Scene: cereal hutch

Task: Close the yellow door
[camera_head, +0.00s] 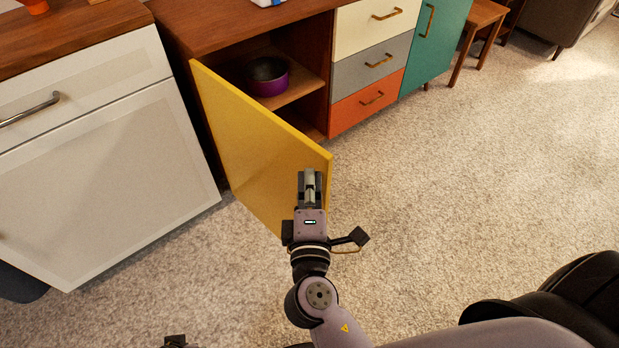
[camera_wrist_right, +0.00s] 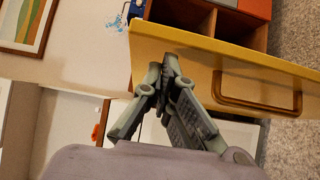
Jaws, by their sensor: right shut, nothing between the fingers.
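The yellow door (camera_head: 258,142) stands wide open, swung out from the left side of a wooden cabinet. In the right wrist view the yellow door (camera_wrist_right: 215,62) fills the upper right, with its brass handle (camera_wrist_right: 258,94) beyond my fingers. My right gripper (camera_head: 309,176) is shut and empty, at the free outer edge of the door in the head view. Its fingers also show in the right wrist view (camera_wrist_right: 170,62), close to the door; I cannot tell whether they touch it. My left gripper is not clearly in view.
A purple pot (camera_head: 267,76) sits on a shelf inside the open compartment. Cream, grey and orange drawers (camera_head: 368,106) and a teal door (camera_head: 436,40) are to the right. A white cabinet (camera_head: 100,160) stands close on the left. The carpet (camera_head: 460,190) at right is clear.

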